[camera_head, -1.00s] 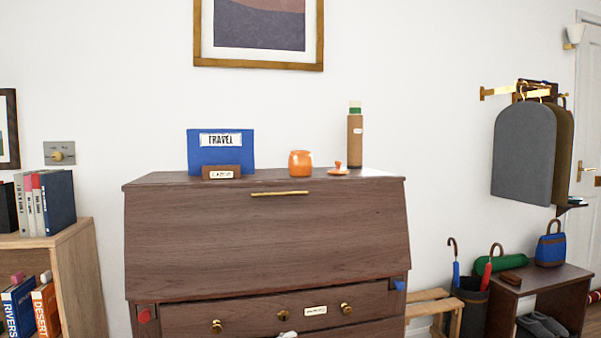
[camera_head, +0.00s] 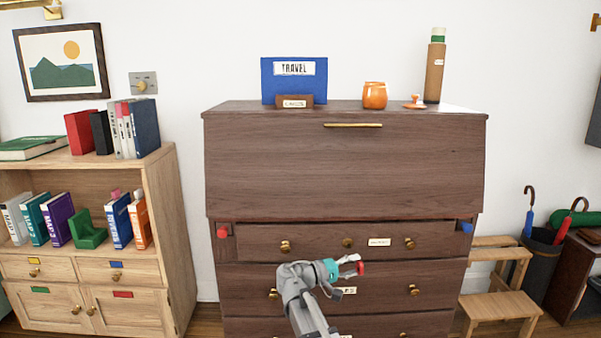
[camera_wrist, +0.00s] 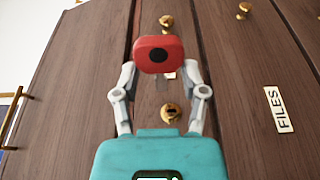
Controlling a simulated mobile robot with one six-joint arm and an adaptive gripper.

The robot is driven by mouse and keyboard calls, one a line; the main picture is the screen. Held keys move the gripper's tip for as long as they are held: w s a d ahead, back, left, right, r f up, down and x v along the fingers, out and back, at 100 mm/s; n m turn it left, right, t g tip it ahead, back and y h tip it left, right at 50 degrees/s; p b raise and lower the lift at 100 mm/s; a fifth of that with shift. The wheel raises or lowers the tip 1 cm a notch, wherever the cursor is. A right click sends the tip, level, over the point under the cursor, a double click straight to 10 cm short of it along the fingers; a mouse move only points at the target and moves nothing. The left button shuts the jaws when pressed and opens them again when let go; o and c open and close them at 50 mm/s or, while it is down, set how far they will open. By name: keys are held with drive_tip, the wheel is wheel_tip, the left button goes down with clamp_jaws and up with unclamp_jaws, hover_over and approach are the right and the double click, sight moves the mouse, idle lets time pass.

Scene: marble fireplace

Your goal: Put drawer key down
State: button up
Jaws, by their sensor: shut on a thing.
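My gripper (camera_head: 352,266) is in front of the drawers of the dark wooden desk (camera_head: 340,160). It is shut on a small red block-like piece with a dark round spot, apparently the head of the drawer key (camera_wrist: 159,54). The same red piece shows small at the fingertips in the head view (camera_head: 361,268). In the wrist view the fingers hold it from both sides, clear of the drawer fronts. A brass keyhole plate (camera_wrist: 171,112) shows beyond and between the fingers.
The desk top holds a blue travel file (camera_head: 294,80), an orange jar (camera_head: 375,95), its apparent lid (camera_head: 414,102) and a brown bottle (camera_head: 435,65), with bare stretches at the left. A bookcase (camera_head: 160,215) stands left; a wooden step stool (camera_head: 500,305) stands right.

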wheel_tip(320, 180, up, 42)
drive_tip(key=p, duration=4.1)
drive_tip(key=shift+a, duration=0.15)
